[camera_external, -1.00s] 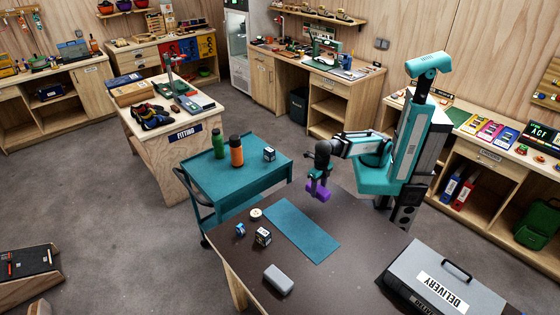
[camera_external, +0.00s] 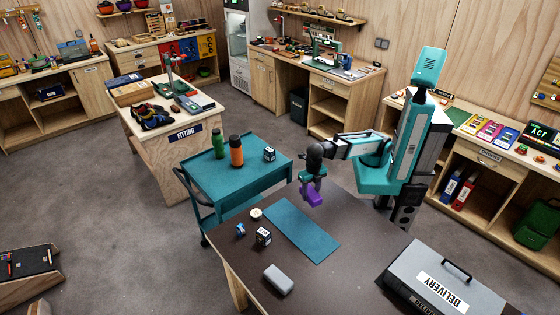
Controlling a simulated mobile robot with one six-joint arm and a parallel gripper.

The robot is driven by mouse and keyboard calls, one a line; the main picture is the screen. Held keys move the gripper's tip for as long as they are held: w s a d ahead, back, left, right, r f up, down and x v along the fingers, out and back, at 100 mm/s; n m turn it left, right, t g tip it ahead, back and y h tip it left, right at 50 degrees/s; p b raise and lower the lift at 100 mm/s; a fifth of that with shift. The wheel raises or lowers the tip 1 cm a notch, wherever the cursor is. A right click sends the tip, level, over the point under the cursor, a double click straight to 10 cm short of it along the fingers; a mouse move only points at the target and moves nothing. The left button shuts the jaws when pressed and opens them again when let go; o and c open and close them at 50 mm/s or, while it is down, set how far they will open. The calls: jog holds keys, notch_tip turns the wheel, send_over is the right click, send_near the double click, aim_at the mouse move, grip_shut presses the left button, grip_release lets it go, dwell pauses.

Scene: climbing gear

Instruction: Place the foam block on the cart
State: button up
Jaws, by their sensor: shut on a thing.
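My gripper (camera_external: 309,186) is shut on a purple block (camera_external: 313,197), which looks like the foam block. It holds the block above the back edge of the dark table, near the right end of the cart. The cart (camera_external: 215,187) is teal with a flat top and stands behind and left of the table. On the cart top stand a green bottle (camera_external: 218,144), an orange bottle (camera_external: 236,152) and a small dark cube with a white label (camera_external: 269,154). Part of the block is hidden by the gripper fingers.
The dark table (camera_external: 345,275) bears a teal mat (camera_external: 301,231), a grey box (camera_external: 278,280), a labelled cube (camera_external: 263,236), a small blue item (camera_external: 240,229), a pale round item (camera_external: 256,214) and a grey delivery case (camera_external: 445,280). The cart top's front and right areas are clear.

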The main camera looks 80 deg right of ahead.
jog(key=s+a+r+m+p, duration=0.1)
jog(key=a+p, duration=0.2)
jog(key=a, duration=1)
jog(key=s+a+r+p, duration=0.1)
jog(key=s+a+p, duration=0.1)
jog(key=a, duration=1)
jog(key=s+a+f+n+p, duration=0.1)
jog(key=s+a+p, duration=0.2)
jog(key=s+a, duration=0.4)
jog(key=s+a+f+n+p, duration=0.1)
jog(key=s+a, duration=0.6)
jog(key=s, duration=0.7)
jog(key=shift+s+a+n+p, duration=0.15)
jog(key=shift+s+n+p, duration=0.15)
jog(key=shift+n+p, duration=0.6)
jog(key=shift+f+p, duration=1)
jog(key=shift+f, duration=2.15)
jog(key=shift+f+p, duration=0.55)
jog(key=shift+f, duration=1.3)
